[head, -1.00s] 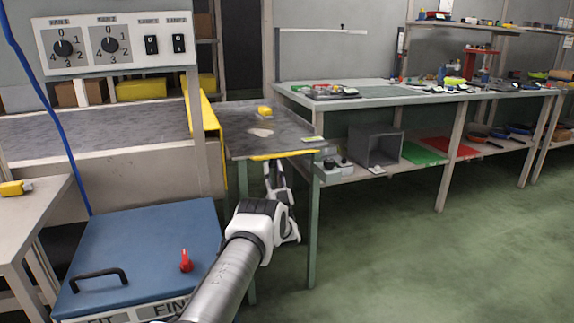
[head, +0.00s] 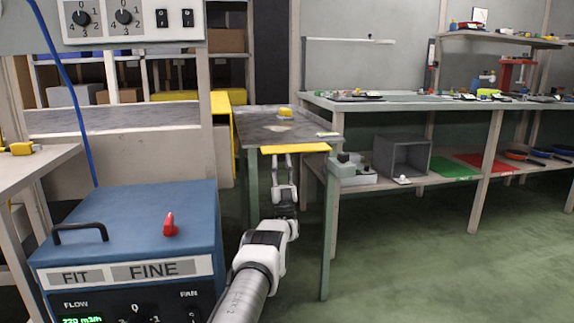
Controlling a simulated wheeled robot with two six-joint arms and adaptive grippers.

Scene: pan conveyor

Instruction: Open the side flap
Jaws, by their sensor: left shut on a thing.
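The side flap looks to be the grey panel (head: 275,127) with a yellow front edge strip (head: 295,149). It stands about level, beside the conveyor end. My left gripper (head: 284,157) reaches up to the underside of the yellow strip and is shut on it, left of the strip's middle. The exact grip is small and partly hidden under the edge. A yellow object (head: 285,113) and a pale flat patch lie on the grey panel. My right gripper does not show.
A blue cabinet (head: 120,225) with a black handle and a red knob (head: 170,224) stands at the front left. A long workbench (head: 400,102) with a lower shelf runs along the right. A grey table leg stands right of my arm. The green floor at right is clear.

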